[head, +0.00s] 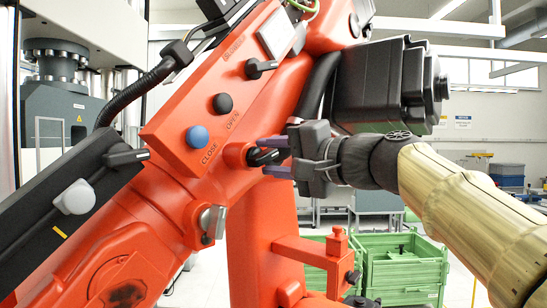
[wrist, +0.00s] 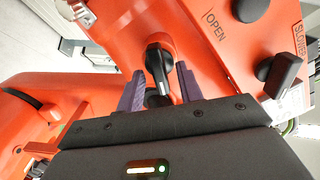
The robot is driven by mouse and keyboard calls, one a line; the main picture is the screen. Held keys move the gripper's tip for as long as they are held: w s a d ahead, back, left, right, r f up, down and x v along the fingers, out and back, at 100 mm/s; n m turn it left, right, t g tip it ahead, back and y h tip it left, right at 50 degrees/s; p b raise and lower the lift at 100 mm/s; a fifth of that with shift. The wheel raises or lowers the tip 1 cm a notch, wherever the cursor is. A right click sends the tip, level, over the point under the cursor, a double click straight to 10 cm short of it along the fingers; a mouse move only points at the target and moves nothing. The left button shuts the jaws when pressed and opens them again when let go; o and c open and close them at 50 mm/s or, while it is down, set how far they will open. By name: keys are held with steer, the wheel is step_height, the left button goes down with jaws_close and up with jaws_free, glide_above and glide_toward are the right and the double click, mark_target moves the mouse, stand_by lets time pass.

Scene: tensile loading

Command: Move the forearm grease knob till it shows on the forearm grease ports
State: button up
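A black lever-shaped knob (head: 264,157) sits on a round boss on the side of the orange machine arm (head: 180,190). No label naming it or any grease ports is readable, so I cannot confirm that it is the forearm grease knob. My gripper (head: 276,156) reaches in from the right, with one purple-grey finger above the knob and one below. In the wrist view the knob (wrist: 157,62) stands between the two fingers of my gripper (wrist: 160,80), with a narrow gap visible on each side. The fingers are open around it. Its pointing direction is partly hidden in the head view.
A blue CLOSE button (head: 197,137), a black button (head: 222,103) and another black lever knob (head: 261,67) lie close by on the orange panel. A white knob (head: 75,197) is at left. Green crates (head: 403,268) stand behind. A black motor housing (head: 385,85) is just above my wrist.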

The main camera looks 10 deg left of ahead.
steer(key=b+v, duration=0.5)
steer(key=v, duration=1.2)
steer(key=shift+d, duration=0.25)
steer(key=w+d+f+m+h, duration=0.2)
steer(key=w+f+h, duration=0.1)
steer(key=f, duration=0.7)
steer(key=w+d+f+m+h+p, duration=0.1)
steer(key=w+f+h, duration=0.25)
steer(key=f, duration=0.55)
steer(key=w+d+f+m+h, duration=0.2)
steer(key=w+f+h, duration=0.15)
steer(key=f, duration=0.65)
steer(key=s+d+f+n+g+h, duration=0.2)
steer(key=s+f, duration=0.3)
steer(key=f, duration=0.4)
steer(key=s+d+f+n+g+h+p, duration=0.1)
steer(key=s+f, duration=0.4)
steer(key=f, duration=0.5)
steer(key=s+d+f+n+g+h+p, duration=0.1)
steer(key=s+d+f+n+g+h, duration=0.1)
steer(key=f, duration=0.8)
steer(key=s+d+n+h, duration=0.1)
steer(key=s+d, duration=0.1)
steer(key=s, duration=0.1)
steer(key=shift+f+n+g, duration=0.2)
steer(key=shift+n+g, duration=0.1)
steer(key=shift+n, duration=0.1)
